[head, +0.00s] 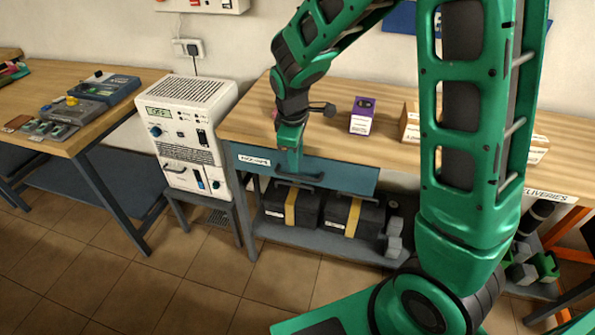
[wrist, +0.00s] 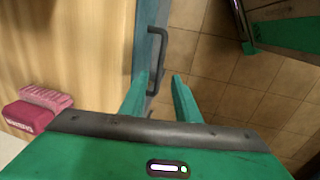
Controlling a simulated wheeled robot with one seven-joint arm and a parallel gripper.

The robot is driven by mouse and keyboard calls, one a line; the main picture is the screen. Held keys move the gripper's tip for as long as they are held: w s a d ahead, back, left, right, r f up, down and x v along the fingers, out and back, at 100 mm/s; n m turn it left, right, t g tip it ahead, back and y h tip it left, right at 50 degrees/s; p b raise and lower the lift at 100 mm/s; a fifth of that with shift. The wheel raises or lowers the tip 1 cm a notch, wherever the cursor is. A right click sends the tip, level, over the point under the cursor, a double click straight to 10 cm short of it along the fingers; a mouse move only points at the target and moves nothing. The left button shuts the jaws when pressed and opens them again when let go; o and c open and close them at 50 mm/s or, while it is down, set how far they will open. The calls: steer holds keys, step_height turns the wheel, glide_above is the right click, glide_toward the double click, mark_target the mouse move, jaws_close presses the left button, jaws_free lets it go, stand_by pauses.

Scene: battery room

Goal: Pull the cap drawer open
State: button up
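The drawer (head: 345,178) has a blue front with a white label at its left end and sits under the edge of the wooden bench. It looks closed, with no gap seen. Its dark bar handle (head: 312,179) also shows in the wrist view (wrist: 163,45). My gripper (head: 295,168) points down in front of the drawer, at the handle. In the wrist view my gripper's two green fingers (wrist: 160,77) are apart, and the lower part of the handle shows between them. I cannot tell whether either finger touches it.
A purple-and-white box (head: 362,116) stands on the bench top (head: 400,150). Two dark batteries with yellow bands (head: 291,207) sit on the shelf below the drawer. A white charger unit (head: 187,130) stands left of the bench. The tiled floor in front is clear.

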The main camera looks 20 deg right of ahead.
mark_target(298, 176)
steer(key=f, duration=0.4)
steer(key=w+f, duration=0.1)
steer(key=f, duration=0.1)
steer(key=shift+d+f, duration=0.4)
